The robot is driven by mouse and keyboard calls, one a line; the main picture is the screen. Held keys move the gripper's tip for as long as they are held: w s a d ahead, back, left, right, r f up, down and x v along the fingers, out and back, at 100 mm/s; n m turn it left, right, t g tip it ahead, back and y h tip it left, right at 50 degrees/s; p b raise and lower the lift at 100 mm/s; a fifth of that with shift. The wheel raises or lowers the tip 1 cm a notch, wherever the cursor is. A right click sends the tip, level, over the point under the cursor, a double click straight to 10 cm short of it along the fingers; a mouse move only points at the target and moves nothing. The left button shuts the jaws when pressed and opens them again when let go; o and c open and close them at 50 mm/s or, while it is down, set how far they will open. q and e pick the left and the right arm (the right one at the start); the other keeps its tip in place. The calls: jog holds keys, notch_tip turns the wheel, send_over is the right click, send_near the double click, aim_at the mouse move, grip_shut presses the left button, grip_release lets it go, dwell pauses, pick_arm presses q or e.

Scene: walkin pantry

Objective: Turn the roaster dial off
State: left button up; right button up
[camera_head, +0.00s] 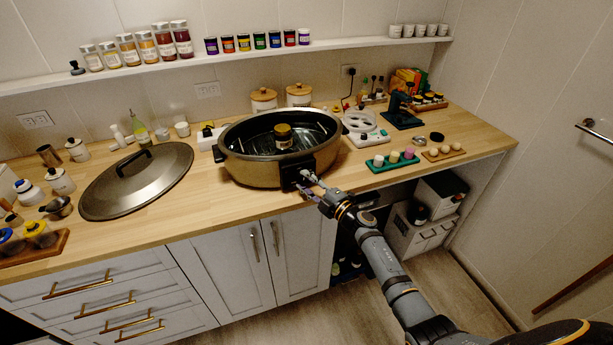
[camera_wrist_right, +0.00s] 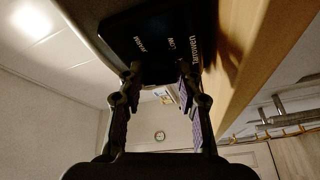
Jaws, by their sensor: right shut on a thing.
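The roaster (camera_head: 250,172) is a wide bronze oval pan with a dark inside, standing on the wooden counter. Its black control panel (camera_head: 291,170) is on the front right side. In the wrist view the panel (camera_wrist_right: 150,32) fills the top and bears small white labels. My right gripper (camera_head: 309,184) is at the panel, with its fingertips (camera_wrist_right: 160,76) closed on the roaster dial. The dial is dark against the dark panel and mostly hidden, so its setting cannot be read. My left gripper is not in view.
A jar (camera_head: 283,135) with a dark lid shows within the roaster's rim. The large lid (camera_head: 137,182) lies to the left. A green tray (camera_head: 393,163) with several small pots is to the right. A shelf (camera_head: 230,54) of jars runs above.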

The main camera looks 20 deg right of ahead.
jog(key=shift+r+n+g+p, duration=0.15)
jog(key=shift+n+g+p, duration=0.25)
jog(key=shift+n+p, duration=0.4)
jog(key=o, duration=1.1)
jog(key=shift+o, duration=0.2)
jog(key=shift+s+d, duration=0.1)
jog(key=shift+d, duration=0.05)
jog(key=v, duration=1.1)
jog(key=shift+s, duration=0.35)
